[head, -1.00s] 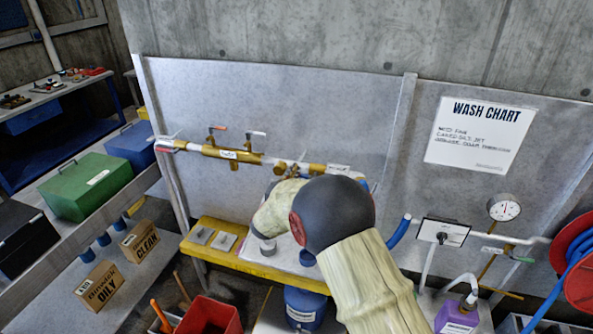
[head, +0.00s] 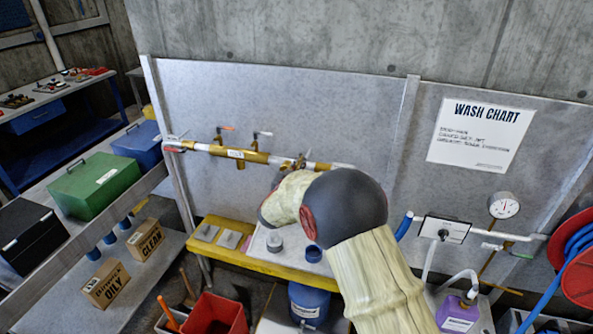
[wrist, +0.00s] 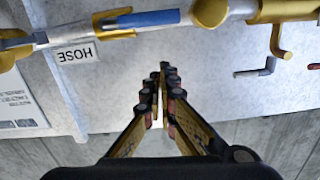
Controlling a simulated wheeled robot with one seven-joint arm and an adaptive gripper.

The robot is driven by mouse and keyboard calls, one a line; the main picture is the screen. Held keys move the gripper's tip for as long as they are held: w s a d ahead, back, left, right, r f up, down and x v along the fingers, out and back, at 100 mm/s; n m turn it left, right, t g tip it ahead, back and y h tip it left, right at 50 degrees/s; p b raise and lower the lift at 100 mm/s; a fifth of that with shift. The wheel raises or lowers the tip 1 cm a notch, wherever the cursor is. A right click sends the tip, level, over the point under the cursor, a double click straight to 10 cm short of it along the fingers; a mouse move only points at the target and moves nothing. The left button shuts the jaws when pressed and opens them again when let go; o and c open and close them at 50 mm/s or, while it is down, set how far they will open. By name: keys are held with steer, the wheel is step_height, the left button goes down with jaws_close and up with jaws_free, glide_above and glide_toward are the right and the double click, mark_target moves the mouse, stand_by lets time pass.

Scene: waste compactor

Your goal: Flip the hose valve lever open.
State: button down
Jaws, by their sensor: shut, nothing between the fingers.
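My gripper (wrist: 163,70) is shut and empty. In the wrist view its fingertips appear below the blue lever, apart from it in the picture.
Two neighbouring valves, with red (head: 226,128) and white (head: 263,133) levers, stand left on the same pipe. A yellow bench (head: 200,249) runs beneath. A gauge (head: 503,206) and red hose reel (head: 577,282) are at right. Bare wall panel lies above the pipe.

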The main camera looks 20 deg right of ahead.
steer(key=v, duration=1)
steer(key=shift+f, duration=0.2)
steer(key=shift+d, duration=0.1)
